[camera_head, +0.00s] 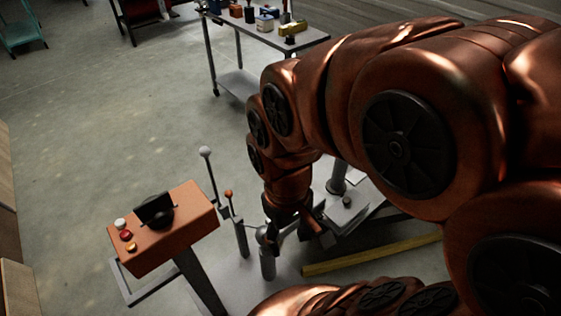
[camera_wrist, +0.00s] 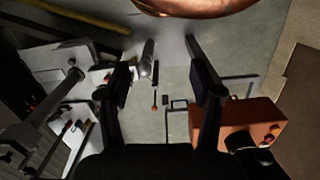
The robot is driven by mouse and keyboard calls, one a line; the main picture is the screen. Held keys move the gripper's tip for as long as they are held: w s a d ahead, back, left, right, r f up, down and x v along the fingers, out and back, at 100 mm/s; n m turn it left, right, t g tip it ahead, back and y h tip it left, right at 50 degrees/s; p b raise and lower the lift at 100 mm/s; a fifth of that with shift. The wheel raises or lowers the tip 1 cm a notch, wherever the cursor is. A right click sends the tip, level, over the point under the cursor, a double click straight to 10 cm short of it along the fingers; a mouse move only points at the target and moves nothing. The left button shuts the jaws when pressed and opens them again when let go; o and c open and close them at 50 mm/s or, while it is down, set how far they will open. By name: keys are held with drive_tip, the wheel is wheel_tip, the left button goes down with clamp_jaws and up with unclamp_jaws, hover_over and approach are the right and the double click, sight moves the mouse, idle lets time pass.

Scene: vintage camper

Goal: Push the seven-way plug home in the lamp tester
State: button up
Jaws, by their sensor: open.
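An orange box (camera_head: 165,232) stands on a dark post at the lower left in the head view. Its top has white, red and orange buttons, a dark upright plate (camera_head: 155,208) and a black round part (camera_head: 159,220). It may be the lamp tester; I cannot pick out the seven-way plug for certain. The box also shows at the right in the wrist view (camera_wrist: 268,112). My gripper (camera_head: 300,230) is right of the box and apart from it, pointing down. In the wrist view its fingers (camera_wrist: 163,88) are spread with nothing held between them.
A white-knobbed lever (camera_head: 205,151), a red-tipped lever (camera_head: 228,194) and a grey cylinder (camera_head: 267,262) stand between box and gripper or close by. A yellow bar (camera_head: 370,255) lies on the right. A workbench (camera_head: 270,35) with tools is behind. Floor at left is clear.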

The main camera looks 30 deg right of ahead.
drive_tip(key=w+d+f+n+t+h+b, duration=0.55)
drive_tip(key=w+d+f+n+b, duration=0.45)
drive_tip(key=w+d+f+b, duration=0.65)
drive_tip(key=w+d+f+n+t+h+b, duration=0.4)
drive_tip(key=w+d+f+n+t+b, duration=0.45)
drive_tip(key=w+d+f+b, duration=1)
drive_tip(key=shift+w+a+f+n+t+y+b, duration=0.45)
drive_tip(key=shift+w+f+n+b, duration=0.5)
drive_tip(key=shift+w+n, duration=1.1)
drive_tip(key=shift+w+a+f+n+t+y+b, duration=0.25)
drive_tip(key=shift+w+f+n+t+b, duration=0.65)
drive_tip(key=shift+w+n, duration=1.2)
drive_tip(key=shift+w+a+f+n+t+y+b, duration=0.35)
drive_tip(key=shift+w+f+n+b, duration=0.35)
drive_tip(key=shift+w+f+n, duration=0.95)
drive_tip(key=shift+w+d+r, duration=0.1)
drive_tip(key=shift+w+r, duration=0.2)
drive_tip(key=shift+w, duration=0.3)
drive_tip(key=shift+w+d+r, duration=0.1)
drive_tip(key=shift+w+r, duration=0.15)
drive_tip(key=shift+w, duration=0.35)
drive_tip(key=shift+c, duration=0.2)
